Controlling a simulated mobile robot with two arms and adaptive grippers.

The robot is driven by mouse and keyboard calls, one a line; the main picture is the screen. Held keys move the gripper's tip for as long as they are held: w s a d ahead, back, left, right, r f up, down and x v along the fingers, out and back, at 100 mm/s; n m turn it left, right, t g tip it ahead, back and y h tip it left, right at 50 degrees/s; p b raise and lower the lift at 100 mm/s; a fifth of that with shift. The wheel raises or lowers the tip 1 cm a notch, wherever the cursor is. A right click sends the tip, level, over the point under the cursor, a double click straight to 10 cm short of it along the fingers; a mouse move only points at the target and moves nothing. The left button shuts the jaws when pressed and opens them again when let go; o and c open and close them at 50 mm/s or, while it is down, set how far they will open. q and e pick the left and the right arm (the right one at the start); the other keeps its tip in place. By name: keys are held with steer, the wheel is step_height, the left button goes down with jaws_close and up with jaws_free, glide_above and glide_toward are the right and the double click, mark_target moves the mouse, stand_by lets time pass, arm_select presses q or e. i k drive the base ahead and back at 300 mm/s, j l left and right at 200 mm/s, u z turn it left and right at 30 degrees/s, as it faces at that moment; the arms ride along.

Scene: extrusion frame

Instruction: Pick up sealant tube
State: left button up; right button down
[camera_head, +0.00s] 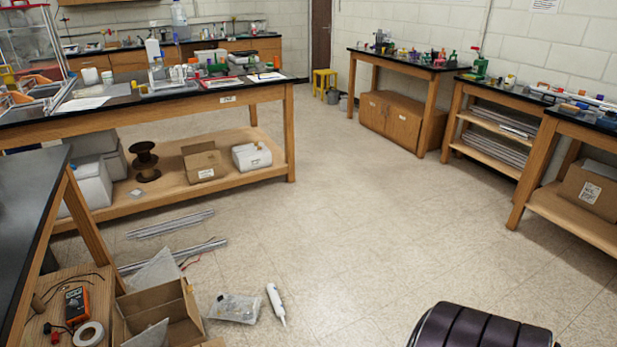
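The sealant tube (275,302) is white with a narrow nozzle. It lies on the tiled floor near the bottom middle of the head view, with its nozzle pointing toward the bottom of the picture. Nothing covers it. It lies just right of a clear plastic bag of small parts (234,308), with a small gap between them. Neither of my grippers shows in this view.
An open cardboard box (160,312) stands left of the bag. Metal extrusions (170,224) lie on the floor behind. A black-topped bench (30,215) is at the left edge. The middle floor (360,210) is clear. More benches line the room.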

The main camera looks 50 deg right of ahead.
mark_target(279, 310)
steer(key=z, duration=1.35)
steer(key=i+l, duration=0.2)
steer(key=u, duration=0.05)
